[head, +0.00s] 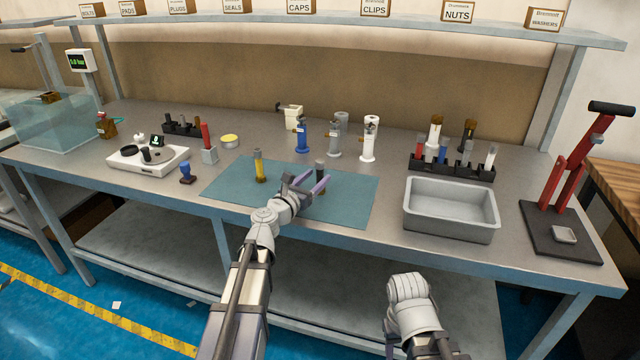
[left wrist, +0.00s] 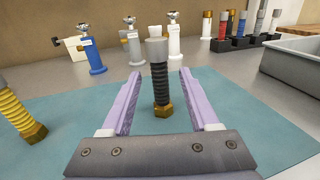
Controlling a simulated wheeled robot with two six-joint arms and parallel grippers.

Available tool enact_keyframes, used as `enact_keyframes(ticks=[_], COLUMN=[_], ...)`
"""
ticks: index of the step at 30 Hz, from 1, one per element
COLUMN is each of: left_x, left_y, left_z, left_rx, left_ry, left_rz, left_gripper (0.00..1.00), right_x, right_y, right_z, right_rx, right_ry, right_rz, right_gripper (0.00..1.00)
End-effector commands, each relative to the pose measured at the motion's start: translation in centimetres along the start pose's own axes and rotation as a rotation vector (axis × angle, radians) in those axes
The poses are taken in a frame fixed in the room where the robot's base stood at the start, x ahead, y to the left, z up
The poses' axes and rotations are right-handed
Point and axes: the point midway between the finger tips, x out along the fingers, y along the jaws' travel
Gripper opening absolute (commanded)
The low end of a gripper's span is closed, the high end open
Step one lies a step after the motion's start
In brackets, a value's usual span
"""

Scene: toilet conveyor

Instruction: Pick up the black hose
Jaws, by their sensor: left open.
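The black hose (head: 320,171) stands upright on the teal mat (head: 355,200). In the left wrist view the black hose (left wrist: 160,80) has a grey top, a ribbed black body and a brass hex end at the bottom. My left gripper (head: 307,182) is open, its purple fingers pointing at the hose. In the left wrist view the fingers of my left gripper (left wrist: 159,78) lie to either side of the hose, with visible gaps. My right gripper (head: 408,295) is low in front of the bench; its fingers are mostly hidden.
A yellow hose (head: 260,168) stands left on the mat. Blue (head: 302,136), grey (head: 335,140) and white (head: 369,140) valve bodies stand behind it. A grey tray (head: 452,227) is to the right, with a rack (head: 450,168) of parts behind. The mat's front right is clear.

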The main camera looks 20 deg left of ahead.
Motion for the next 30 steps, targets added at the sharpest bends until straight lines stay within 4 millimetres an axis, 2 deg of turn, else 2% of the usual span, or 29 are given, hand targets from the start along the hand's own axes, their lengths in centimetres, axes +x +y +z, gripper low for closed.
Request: enact_keyframes(ticks=[1, 4, 12, 28, 30], left_x=[1.1, 2.5, 2.8, 2.8, 2.8], left_y=[0.1, 0.1, 0.0, 0.0, 0.0], left_z=[-0.3, -0.1, -0.1, -0.1, -0.1], left_rx=[0.000, 0.000, 0.000, 0.001, 0.001], left_ry=[0.000, 0.000, 0.000, 0.000, 0.000], left_rz=[-0.001, 0.000, 0.000, 0.001, 0.001], left_gripper=[0.61, 0.61, 0.61, 0.01, 0.00], right_x=[0.3, 0.1, 0.1, 0.1, 0.1], right_y=[0.0, 0.0, 0.0, 0.0, 0.0], right_z=[0.0, 0.0, 0.0, 0.0, 0.0], right_rx=[0.000, 0.000, 0.000, 0.000, 0.000], right_ry=[0.000, 0.000, 0.000, 0.000, 0.000], right_rz=[0.000, 0.000, 0.000, 0.000, 0.000], right_gripper=[0.50, 0.50, 0.50, 0.50, 0.50])
